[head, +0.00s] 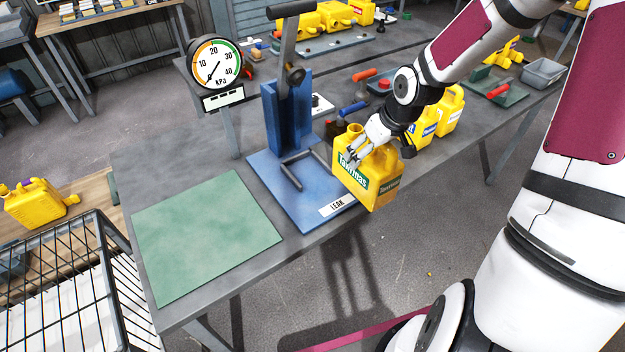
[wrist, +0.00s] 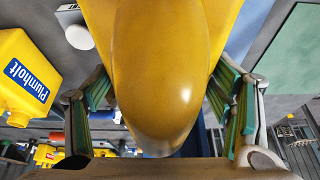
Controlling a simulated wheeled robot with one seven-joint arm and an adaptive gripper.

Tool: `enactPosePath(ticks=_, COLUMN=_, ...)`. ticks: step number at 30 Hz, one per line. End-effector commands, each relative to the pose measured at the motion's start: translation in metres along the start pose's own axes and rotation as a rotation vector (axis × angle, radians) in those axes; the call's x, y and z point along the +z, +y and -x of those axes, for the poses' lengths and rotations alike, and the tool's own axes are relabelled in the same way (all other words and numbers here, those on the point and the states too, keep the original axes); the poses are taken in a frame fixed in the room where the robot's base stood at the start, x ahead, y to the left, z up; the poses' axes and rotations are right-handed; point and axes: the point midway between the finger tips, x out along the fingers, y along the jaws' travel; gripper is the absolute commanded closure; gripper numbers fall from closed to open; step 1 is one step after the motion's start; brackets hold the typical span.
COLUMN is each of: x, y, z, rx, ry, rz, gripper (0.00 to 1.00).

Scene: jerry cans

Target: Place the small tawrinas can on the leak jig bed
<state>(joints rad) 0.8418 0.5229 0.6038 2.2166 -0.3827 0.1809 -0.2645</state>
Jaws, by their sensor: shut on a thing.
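A yellow can with a green Tawrinas label (head: 378,184) is held in my gripper (head: 362,145), in front of the bench's near edge. My gripper is shut on the upper part of the can. In the wrist view, the yellow can (wrist: 160,75) fills the middle between the green-padded fingers of my gripper (wrist: 165,110). The leak jig bed (head: 275,200) is a blue plate marked LEAK, just left of the can. A dark L-shaped bar lies on it, and a blue upright with a lever stands at its back. The can overlaps the plate's right edge in the head view; contact cannot be told.
A pressure gauge (head: 215,63) stands left of the jig. A green mat (head: 205,235) lies bare at the bench's left end. More yellow cans (head: 448,110) stand behind my gripper. A Plumholt can (wrist: 27,75) is close in the wrist view. A wire cart (head: 75,270) is at left.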

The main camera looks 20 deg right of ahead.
Motion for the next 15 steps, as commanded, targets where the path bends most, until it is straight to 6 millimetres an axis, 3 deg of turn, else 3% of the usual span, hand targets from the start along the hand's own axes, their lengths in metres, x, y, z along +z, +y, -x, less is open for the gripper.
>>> enactPosePath(ticks=7, x=0.002, y=0.006, z=0.001, rx=-0.011, ry=0.015, rz=0.032, gripper=0.72)
enactPosePath(ticks=15, x=-0.039, y=-0.022, z=-0.022, rx=-0.012, ry=0.016, rz=0.039, gripper=0.72)
